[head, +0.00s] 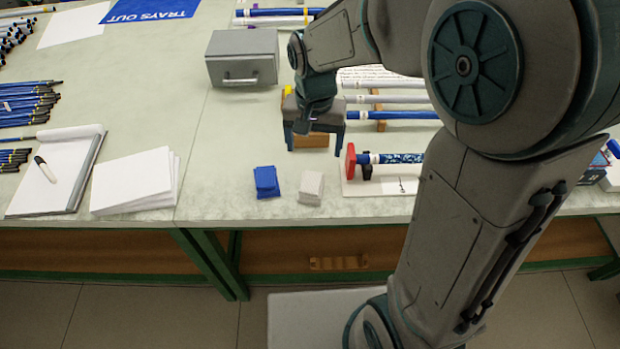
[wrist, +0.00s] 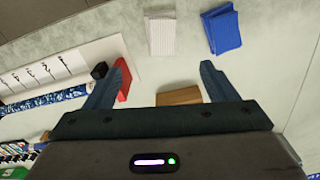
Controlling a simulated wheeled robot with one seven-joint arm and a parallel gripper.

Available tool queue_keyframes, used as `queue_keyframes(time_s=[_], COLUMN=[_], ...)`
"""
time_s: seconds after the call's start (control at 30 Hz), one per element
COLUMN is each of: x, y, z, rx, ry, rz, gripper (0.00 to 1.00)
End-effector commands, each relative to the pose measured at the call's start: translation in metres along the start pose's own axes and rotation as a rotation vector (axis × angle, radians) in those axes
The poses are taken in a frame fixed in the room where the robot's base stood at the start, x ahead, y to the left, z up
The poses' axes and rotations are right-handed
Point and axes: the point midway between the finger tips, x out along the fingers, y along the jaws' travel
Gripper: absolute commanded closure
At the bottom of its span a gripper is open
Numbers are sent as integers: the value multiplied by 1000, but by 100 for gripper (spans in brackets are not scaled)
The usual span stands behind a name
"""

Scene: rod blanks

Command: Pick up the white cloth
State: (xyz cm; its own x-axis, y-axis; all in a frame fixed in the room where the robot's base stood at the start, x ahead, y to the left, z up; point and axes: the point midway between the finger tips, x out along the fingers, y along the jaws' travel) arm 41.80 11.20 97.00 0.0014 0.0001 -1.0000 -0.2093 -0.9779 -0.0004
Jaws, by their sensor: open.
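The white cloth (head: 311,188) lies folded near the table's front edge, just right of a folded blue cloth (head: 266,182). In the wrist view the white cloth (wrist: 161,36) is at the top middle, with the blue cloth (wrist: 222,29) to its right. My gripper (head: 318,143) is open and empty, farther back on the table than the cloths. In the wrist view my gripper's fingers (wrist: 165,80) are spread wide, with the white cloth beyond the fingertips and apart from them.
A wooden block (wrist: 179,96) lies below my fingers in the wrist view. A red-ended holder (head: 351,162) with a blue patterned rod (head: 400,158) stands right of the cloths. A grey box (head: 243,58) stands behind; paper sheets (head: 135,182) lie to the left.

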Motion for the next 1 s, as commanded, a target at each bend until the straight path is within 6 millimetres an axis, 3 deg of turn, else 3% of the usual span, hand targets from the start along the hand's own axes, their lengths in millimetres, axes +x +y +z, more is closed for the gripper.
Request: queue_keyframes(time_s=[0.33, 0.67, 1.0], x=[65, 92, 132], y=[-1, -2, -5], z=[2, 2, 2], rx=[-2, -2, -2], ry=[-6, -4, -3], rz=[3, 2, 2], gripper=[21, 21, 21])
